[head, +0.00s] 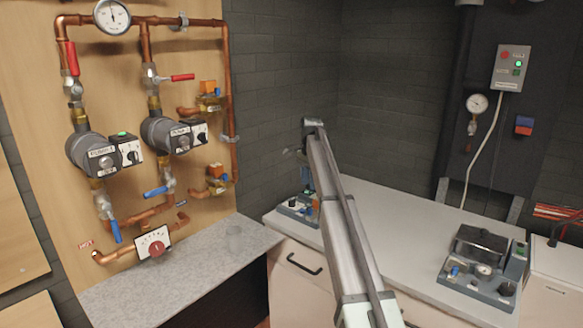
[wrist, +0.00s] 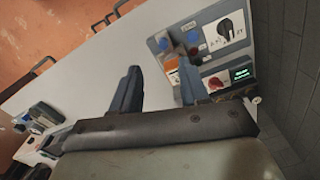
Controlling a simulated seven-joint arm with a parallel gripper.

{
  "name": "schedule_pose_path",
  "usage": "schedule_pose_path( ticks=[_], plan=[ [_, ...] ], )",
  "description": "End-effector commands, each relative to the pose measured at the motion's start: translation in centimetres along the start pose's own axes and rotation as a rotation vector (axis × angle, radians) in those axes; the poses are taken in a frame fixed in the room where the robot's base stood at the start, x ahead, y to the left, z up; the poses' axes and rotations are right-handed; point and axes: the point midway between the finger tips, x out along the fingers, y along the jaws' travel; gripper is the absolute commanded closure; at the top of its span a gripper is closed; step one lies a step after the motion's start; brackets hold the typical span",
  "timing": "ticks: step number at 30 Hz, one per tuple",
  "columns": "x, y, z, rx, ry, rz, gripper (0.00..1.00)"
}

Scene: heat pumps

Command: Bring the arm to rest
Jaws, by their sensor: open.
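My arm reaches from the bottom of the head view up over the pale worktop (head: 395,225). Its far end is near the dark brick corner, and the arm hides most of my gripper there. In the wrist view my gripper (wrist: 160,75) shows two dark blue-grey fingers, spread apart with nothing between them. The right finger overlaps the edge of a grey control unit (wrist: 207,62) with a black knob, blue and orange parts and a lit green display. I cannot tell whether they touch. This unit (head: 298,208) stands at the worktop's left end, partly behind the arm.
A second unit (head: 485,268) with a black top stands at the worktop's right. On the left, a wooden board carries copper pipes, two grey pumps (head: 92,153) and valves above a grey ledge (head: 170,285). A switch box (head: 508,68) hangs on the back wall. The worktop's middle is clear.

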Motion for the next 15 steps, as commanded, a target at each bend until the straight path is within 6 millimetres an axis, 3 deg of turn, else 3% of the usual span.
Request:
schedule_pose_path(
  ticks=[8,15],
  plan=[
    [12.8,3.1,5.6,-0.110,-0.071,0.039,0.55],
    [23.7,7.2,11.0,-0.211,-0.139,0.072,0.55]
  ],
)
